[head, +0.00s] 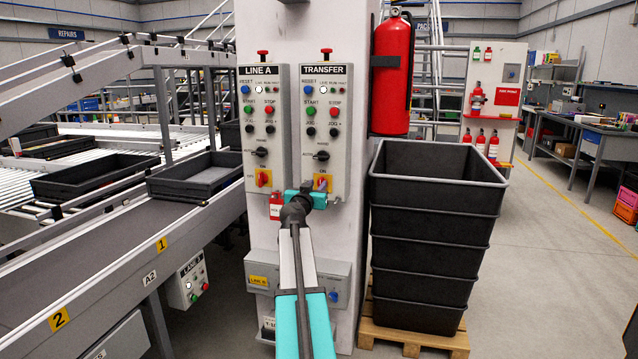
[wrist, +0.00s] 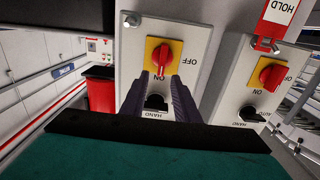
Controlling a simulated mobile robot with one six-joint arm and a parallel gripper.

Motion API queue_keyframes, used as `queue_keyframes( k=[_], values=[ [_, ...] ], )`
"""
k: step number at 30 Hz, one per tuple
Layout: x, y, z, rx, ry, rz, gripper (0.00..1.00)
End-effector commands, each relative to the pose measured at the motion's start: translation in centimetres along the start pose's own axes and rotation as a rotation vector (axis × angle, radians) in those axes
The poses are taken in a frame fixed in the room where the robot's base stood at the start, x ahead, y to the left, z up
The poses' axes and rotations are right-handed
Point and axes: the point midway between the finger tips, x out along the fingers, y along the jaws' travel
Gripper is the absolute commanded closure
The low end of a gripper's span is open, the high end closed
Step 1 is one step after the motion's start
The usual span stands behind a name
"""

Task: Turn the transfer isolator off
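The TRANSFER panel (head: 323,130) is on the right of two grey panels on the white column. Its isolator is a red rotary handle on a yellow plate at the panel's bottom (head: 322,182). In the wrist view, which is upside down, the red handle (wrist: 163,57) lines up with the ON mark; OFF is to the side. My gripper (head: 305,193) is in front of the lower part of this panel. In the wrist view its two dark fingers (wrist: 161,77) are apart, with tips at either side of the handle's near end. Contact cannot be told.
The LINE A panel (head: 264,130) is alongside, with a similar isolator (head: 263,178) and a red HOLD tag (head: 276,207) below it. A fire extinguisher (head: 391,75) hangs right of the column above stacked black crates (head: 430,250). A conveyor (head: 110,260) runs along the left.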

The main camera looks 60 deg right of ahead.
Motion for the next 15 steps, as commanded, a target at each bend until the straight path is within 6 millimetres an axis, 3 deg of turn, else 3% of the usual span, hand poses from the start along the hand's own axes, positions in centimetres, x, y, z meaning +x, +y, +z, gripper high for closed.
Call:
queue_keyframes(
  k=[15],
  values=[
    [4.3,-0.1,0.0,-0.001,0.000,0.000,0.72]
  ],
)
